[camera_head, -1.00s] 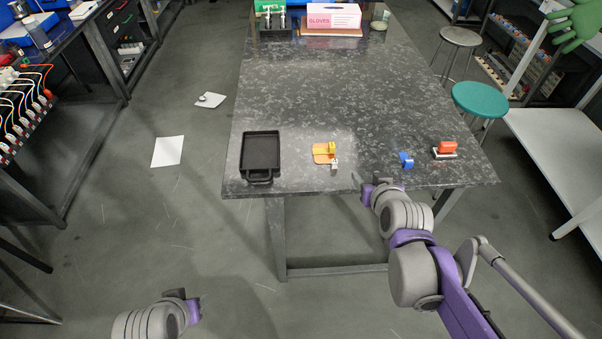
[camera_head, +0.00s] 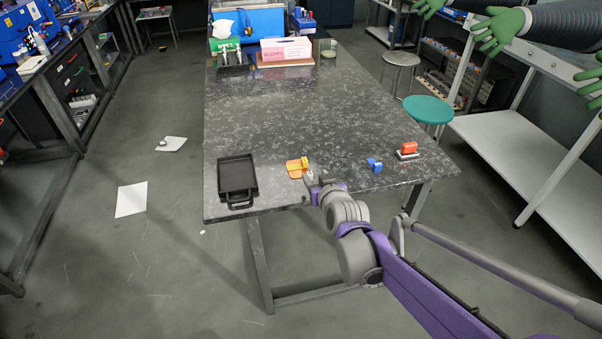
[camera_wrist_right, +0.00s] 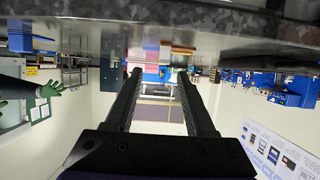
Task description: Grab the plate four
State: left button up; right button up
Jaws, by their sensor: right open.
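No plate marked four can be made out in either view. A yellow and orange piece (camera_head: 296,167) lies near the front edge of the dark stone table (camera_head: 300,115). My right gripper (camera_head: 309,178) is at the front table edge, just right of and nearer than that piece. Its tips are small there, and I cannot tell whether they touch anything. In the right wrist view my right gripper (camera_wrist_right: 160,74) has its two black fingers apart with nothing between them. The wrist picture looks upside down, with the table edge (camera_wrist_right: 200,18) along its top. My left gripper is not in view.
A black tray (camera_head: 222,181) lies left of the yellow piece. A blue piece (camera_head: 374,165) and an orange-handled block (camera_head: 408,149) lie to the right. A pink glove box (camera_head: 286,50) stands at the back. The table's middle is clear. A teal stool (camera_head: 428,109) stands right.

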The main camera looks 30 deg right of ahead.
aim_at(310, 174)
jog(key=x, duration=0.5)
jog(key=shift+w+a+f+b, duration=0.2)
jog(key=shift+w+f+b, duration=0.1)
jog(key=shift+f, duration=0.1)
jog(key=shift+s, duration=0.1)
grip_shut()
